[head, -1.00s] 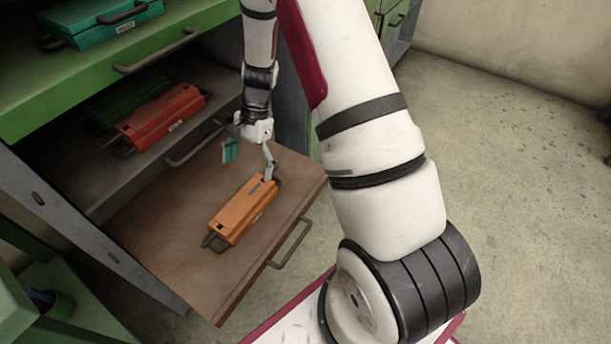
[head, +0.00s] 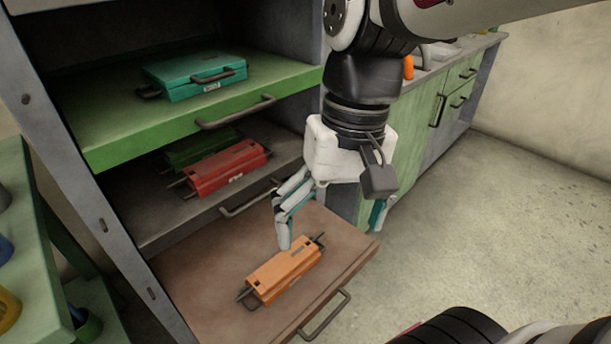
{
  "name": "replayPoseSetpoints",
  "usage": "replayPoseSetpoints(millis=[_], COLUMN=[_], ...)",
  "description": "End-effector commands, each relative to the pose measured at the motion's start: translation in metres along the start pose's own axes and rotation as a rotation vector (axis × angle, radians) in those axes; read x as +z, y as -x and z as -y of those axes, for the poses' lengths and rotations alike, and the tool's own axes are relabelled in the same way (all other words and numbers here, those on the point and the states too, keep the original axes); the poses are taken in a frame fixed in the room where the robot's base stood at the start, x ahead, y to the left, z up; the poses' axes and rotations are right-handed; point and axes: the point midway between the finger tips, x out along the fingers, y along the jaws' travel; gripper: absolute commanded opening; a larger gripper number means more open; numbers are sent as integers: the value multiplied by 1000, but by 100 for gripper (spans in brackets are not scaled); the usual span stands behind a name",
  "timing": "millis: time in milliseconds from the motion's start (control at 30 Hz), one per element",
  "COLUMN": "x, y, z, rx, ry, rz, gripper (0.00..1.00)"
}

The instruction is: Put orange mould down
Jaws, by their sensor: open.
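The orange mould (head: 284,271) lies flat on the brown pulled-out bottom shelf (head: 205,268), with dark handles at its ends. My gripper (head: 332,222) is above and to the right of the mould. Its fingers are spread wide with nothing between them. The left finger hangs just behind the mould in the picture; whether it touches cannot be told.
A red mould (head: 226,168) and a dark green mould (head: 201,146) lie on the middle shelf. A teal mould (head: 195,76) lies on the green upper shelf (head: 120,146). A green table (head: 28,235) stands at left. Open floor (head: 500,220) lies at right.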

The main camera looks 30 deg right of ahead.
Motion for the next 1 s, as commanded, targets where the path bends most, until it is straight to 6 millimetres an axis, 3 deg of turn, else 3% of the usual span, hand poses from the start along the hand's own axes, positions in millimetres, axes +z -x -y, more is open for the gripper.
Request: replayPoseSetpoints(millis=[100,333,500,1000], x=[38,81,90,90], y=[6,3,1,2], z=[-12,-32,-37,-37], rx=[41,102,118,117], ry=[102,222,247,246], rz=[-41,-80,-85,-85], gripper=[93,93,93,93])
